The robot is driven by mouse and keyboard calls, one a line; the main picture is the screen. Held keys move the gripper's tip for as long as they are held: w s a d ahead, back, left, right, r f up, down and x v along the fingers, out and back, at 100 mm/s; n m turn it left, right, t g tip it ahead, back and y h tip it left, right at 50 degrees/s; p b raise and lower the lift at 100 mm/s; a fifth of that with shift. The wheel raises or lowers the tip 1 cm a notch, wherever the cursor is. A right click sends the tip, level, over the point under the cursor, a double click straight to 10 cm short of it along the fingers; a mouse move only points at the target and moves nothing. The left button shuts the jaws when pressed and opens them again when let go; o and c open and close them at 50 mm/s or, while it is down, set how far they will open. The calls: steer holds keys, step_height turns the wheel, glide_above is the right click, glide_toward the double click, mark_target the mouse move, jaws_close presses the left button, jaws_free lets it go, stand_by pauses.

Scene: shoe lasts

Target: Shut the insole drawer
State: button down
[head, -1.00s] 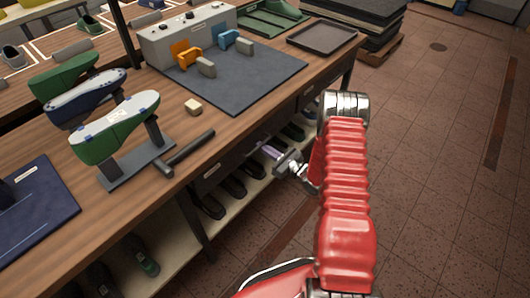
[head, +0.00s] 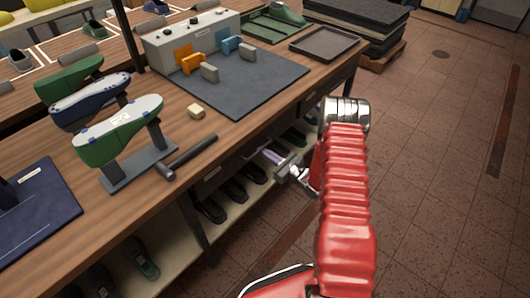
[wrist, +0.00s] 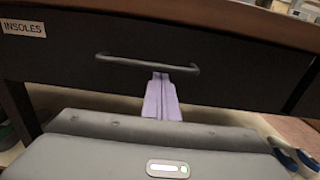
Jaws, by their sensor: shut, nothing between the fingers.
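The insole drawer (wrist: 75,72) has a dark front with an INSOLES label at its left and a thin bar handle (wrist: 125,61). In the head view the drawer front (head: 212,176) lies under the bench's front edge; no drawer interior shows. I cannot tell whether it is fully flush. My gripper (wrist: 160,76) has pale lavender fingers, closed together and empty. In the wrist view their tips overlap the middle of the handle; whether they touch it or the front is unclear. My gripper also shows at the bench front in the head view (head: 266,153).
The wooden bench (head: 85,205) carries shoe lasts on a stand (head: 120,130), a hammer-like tool (head: 185,158), a grey mat (head: 245,90) and a tray (head: 325,43). Dark shoes stand on the shelf (head: 225,212) below. The tiled floor (head: 430,170) at right is clear.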

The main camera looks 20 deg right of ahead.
steer(key=v, duration=1.3)
steer(key=shift+d+f, duration=0.2)
steer(key=shift+s+f, duration=0.1)
